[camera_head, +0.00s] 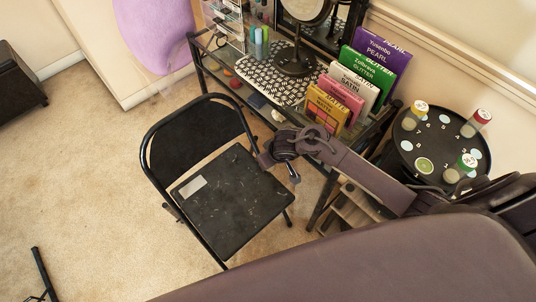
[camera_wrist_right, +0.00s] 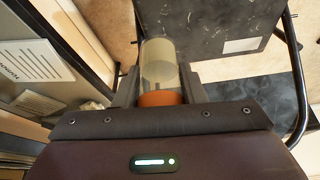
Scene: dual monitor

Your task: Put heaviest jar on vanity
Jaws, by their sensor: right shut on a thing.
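My right gripper (camera_head: 279,166) is above the seat of the black folding chair, just in front of the vanity (camera_head: 232,91). In the right wrist view, the right gripper (camera_wrist_right: 158,85) is shut on a clear jar (camera_wrist_right: 160,60) with an orange lid (camera_wrist_right: 160,99). On the round black table at right stand a yellow-lidded jar (camera_head: 415,115), a red-lidded jar (camera_head: 476,123) and a green-lidded jar (camera_head: 460,168). My left gripper is not in view.
The vanity holds a row of coloured boxes (camera_head: 350,90), a round mirror on a stand (camera_head: 295,60), a patterned mat (camera_head: 255,78) and small bottles (camera_head: 259,43). The folding chair (camera_head: 225,190) stands close before it. The round table (camera_head: 405,145) carries numbered spots. Carpet at left is mostly clear.

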